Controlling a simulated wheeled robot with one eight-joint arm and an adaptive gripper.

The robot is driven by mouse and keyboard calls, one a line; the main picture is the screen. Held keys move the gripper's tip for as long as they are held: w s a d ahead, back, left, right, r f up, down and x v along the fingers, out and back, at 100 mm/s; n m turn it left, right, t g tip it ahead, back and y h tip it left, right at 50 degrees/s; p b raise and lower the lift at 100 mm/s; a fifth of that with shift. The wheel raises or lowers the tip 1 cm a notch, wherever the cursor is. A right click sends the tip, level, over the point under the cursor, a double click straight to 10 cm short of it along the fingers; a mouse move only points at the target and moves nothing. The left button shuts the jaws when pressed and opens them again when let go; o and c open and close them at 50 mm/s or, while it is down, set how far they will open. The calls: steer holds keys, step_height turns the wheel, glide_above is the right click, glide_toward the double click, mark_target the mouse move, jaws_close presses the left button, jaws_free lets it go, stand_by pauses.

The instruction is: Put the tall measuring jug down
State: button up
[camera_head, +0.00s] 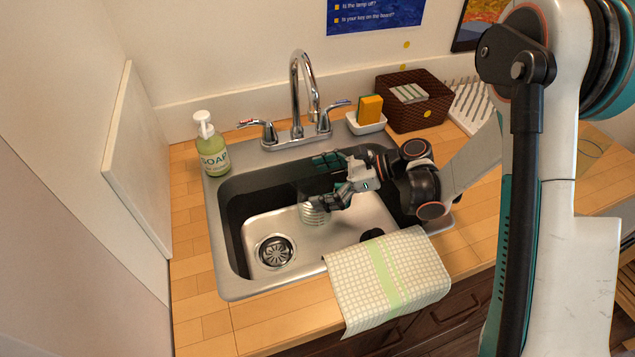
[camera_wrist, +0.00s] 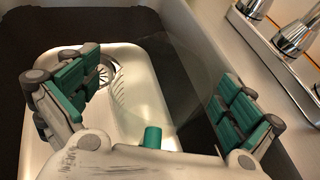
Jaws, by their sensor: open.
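The tall measuring jug (camera_head: 313,213) is clear, with pale markings, and hard to make out inside the sink (camera_head: 222,262). It also shows in the wrist view (camera_wrist: 160,82) as a faint see-through shape over the sink floor. My gripper (camera_head: 326,180) reaches down into the sink from the right. Its teal-padded fingers are spread apart in the wrist view (camera_wrist: 163,88), one on each side of the jug. Part of the jug is hidden behind the lower finger in the head view. I cannot tell whether its base touches the sink floor.
The drain (camera_head: 275,252) is left of the jug. The faucet (camera_head: 302,95) stands behind the sink. A soap bottle (camera_head: 211,147), a sponge (camera_head: 369,108) on a white dish, a brown basket (camera_head: 430,98) and a dish rack (camera_head: 474,104) line the counter. A checked towel (camera_head: 350,290) hangs over the front edge.

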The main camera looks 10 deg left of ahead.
steer(key=shift+r+p, duration=0.25)
steer(key=shift+p, duration=0.05)
steer(key=p+v, duration=0.3)
steer(key=v, duration=0.9)
